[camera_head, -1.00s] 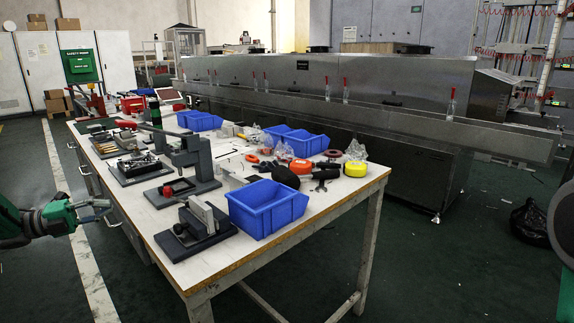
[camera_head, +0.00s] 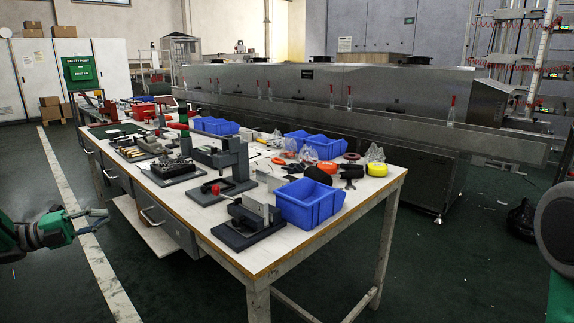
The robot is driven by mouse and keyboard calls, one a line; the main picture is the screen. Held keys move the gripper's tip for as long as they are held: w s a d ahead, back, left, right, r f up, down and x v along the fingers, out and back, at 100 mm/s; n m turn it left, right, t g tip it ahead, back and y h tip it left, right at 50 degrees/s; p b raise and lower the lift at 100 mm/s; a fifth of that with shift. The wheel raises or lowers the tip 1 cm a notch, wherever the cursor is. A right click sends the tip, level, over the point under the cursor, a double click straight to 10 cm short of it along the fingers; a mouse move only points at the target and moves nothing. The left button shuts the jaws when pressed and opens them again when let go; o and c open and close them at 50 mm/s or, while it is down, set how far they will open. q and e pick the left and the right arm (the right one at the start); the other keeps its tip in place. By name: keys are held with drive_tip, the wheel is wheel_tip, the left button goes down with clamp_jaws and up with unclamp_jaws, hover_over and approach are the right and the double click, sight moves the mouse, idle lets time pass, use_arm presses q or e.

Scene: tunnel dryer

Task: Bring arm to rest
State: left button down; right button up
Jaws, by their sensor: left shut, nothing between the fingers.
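My left gripper (camera_head: 95,218) shows at the left edge of the head view, on a green and dark arm. It is shut and empty, held over the floor to the left of the workbench (camera_head: 262,258) and apart from it. On the right edge, a green and dark grey part of my right arm (camera_head: 560,235) shows.
The bench carries blue bins (camera_head: 308,204), black fixtures (camera_head: 250,221) and several hand tools. A long steel tunnel dryer (camera_head: 390,97) stands behind it. The floor at the left, with a white line (camera_head: 82,225), is clear.

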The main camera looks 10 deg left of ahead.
use_arm(q)
drive_tip(key=w+d+f+n+t+y+p, duration=0.1)
drive_tip(key=w+d+f+n+t+y, duration=0.15)
drive_tip(key=d+n, duration=0.25)
drive_tip(key=w+d+f+n+t+y+p, duration=0.1)
drive_tip(key=w+d+f+n+y, duration=0.1)
drive_tip(key=d+f+n+y, duration=0.25)
drive_tip(key=s+d+f+n+g+y+p, duration=0.2)
drive_tip(key=s+d+f+n+g+y, duration=0.15)
drive_tip(key=s+d+f+n, duration=0.45)
drive_tip(key=s+d+f+n+g+y+p, duration=0.1)
drive_tip(key=s+d+f+n+g, duration=0.3)
drive_tip(key=s, duration=0.3)
drive_tip(key=s+d+f+n+g+y+p, duration=0.1)
drive_tip(key=s+d+f+n+g, duration=0.15)
drive_tip(key=s+d+f, duration=0.4)
drive_tip(key=s+r+n+g+y, duration=0.1)
drive_tip(key=s+r+g, duration=0.1)
drive_tip(key=s, duration=0.8)
drive_tip(key=s+r+n+g+p, duration=0.1)
drive_tip(key=s+r+n+g, duration=0.1)
drive_tip(key=s, duration=0.8)
drive_tip(key=shift+s+d+g+y, duration=0.25)
drive_tip(key=shift+s+g+y, duration=0.1)
drive_tip(key=shift+g, duration=0.3)
drive_tip(key=shift+w+f, duration=0.1)
drive_tip(key=shift+w, duration=0.05)
